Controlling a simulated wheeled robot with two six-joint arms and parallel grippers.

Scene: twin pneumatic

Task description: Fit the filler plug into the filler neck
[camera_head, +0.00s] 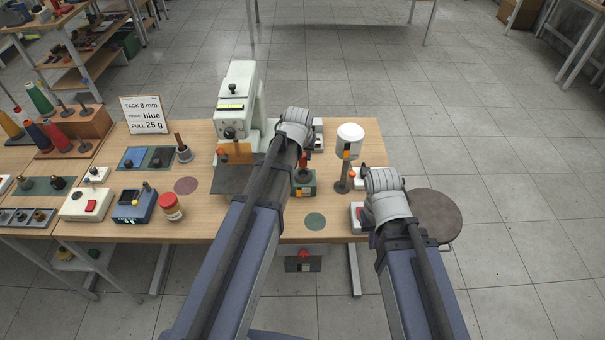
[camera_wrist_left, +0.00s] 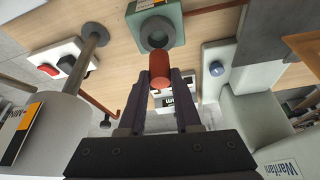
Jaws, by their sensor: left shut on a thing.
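The red filler plug (camera_wrist_left: 159,72) is between the fingertips of my left gripper (camera_wrist_left: 160,82), which is shut on it. In the left wrist view the far end of the plug appears close to the dark round filler neck (camera_wrist_left: 147,33) on a green block, but not over its opening. I cannot tell the exact gap. In the head view the green block (camera_head: 305,188) is partly behind my left arm, and a bit of red shows just above it. My right wrist (camera_head: 385,182) is at the table's right edge; it hides its gripper's fingers.
A white cylinder (camera_head: 349,138) on a post stands right of the green block. A pale green machine (camera_head: 236,100) stands to its left. A white box with a red button (camera_head: 357,214) is beside my right wrist. A flat green disc (camera_head: 315,221) lies on open table in front.

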